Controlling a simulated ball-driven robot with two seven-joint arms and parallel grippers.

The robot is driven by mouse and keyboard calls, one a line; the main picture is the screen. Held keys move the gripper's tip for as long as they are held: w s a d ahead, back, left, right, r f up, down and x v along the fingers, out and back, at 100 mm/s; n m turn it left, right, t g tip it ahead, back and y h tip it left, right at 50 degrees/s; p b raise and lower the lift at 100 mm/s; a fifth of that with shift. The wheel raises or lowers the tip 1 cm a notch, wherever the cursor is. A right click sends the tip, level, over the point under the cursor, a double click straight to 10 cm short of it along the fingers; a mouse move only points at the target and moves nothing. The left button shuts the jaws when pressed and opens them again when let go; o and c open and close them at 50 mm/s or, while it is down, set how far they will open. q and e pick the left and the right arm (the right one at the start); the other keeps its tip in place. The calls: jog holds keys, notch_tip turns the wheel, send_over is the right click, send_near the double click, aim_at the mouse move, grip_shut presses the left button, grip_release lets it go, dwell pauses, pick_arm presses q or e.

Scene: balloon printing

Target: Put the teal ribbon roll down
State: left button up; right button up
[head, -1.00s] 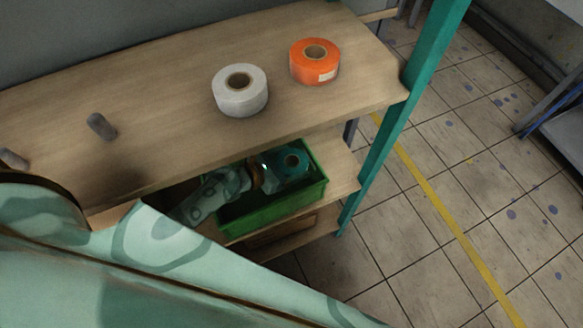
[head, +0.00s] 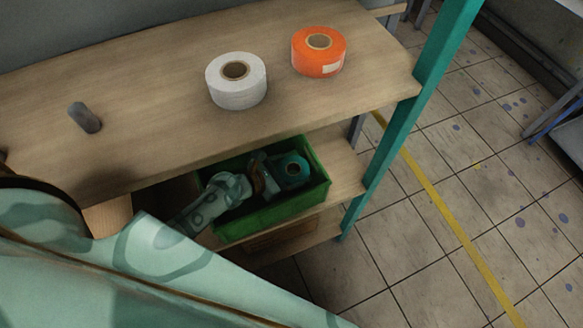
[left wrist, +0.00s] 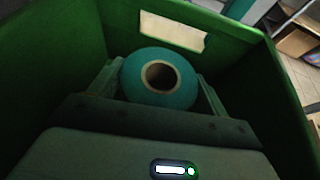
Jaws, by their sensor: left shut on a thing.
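The teal ribbon roll (head: 293,170) is inside the green crate (head: 262,217) on the shelf below the wooden top. It also shows in the left wrist view (left wrist: 139,77), with its pale core opening facing the camera. My left gripper (head: 283,168) reaches down into the crate. In the left wrist view its two fingers (left wrist: 158,85) stand on either side of the roll and are shut on it. The crate's green walls (left wrist: 50,50) surround the roll and gripper. The roll's underside is hidden, so I cannot tell whether it touches the crate floor. My right gripper is not in view.
A white roll (head: 238,94) and an orange roll (head: 318,66) sit on the wooden top shelf (head: 170,120). A teal post (head: 402,130) rises right of the crate.

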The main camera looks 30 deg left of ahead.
pick_arm(q)
jog(key=o, duration=1)
jog(key=shift+r, duration=0.1)
jog(key=shift+r+p, duration=0.35)
jog(key=shift+p, duration=0.05)
jog(key=shift+r+p, duration=0.5)
jog(key=shift+r, duration=0.05)
jog(key=v, duration=0.5)
jog(key=p+v, duration=0.1)
jog(key=v, duration=0.1)
jog(key=shift+s+a+f, duration=0.15)
jog(key=shift+s+f, duration=0.1)
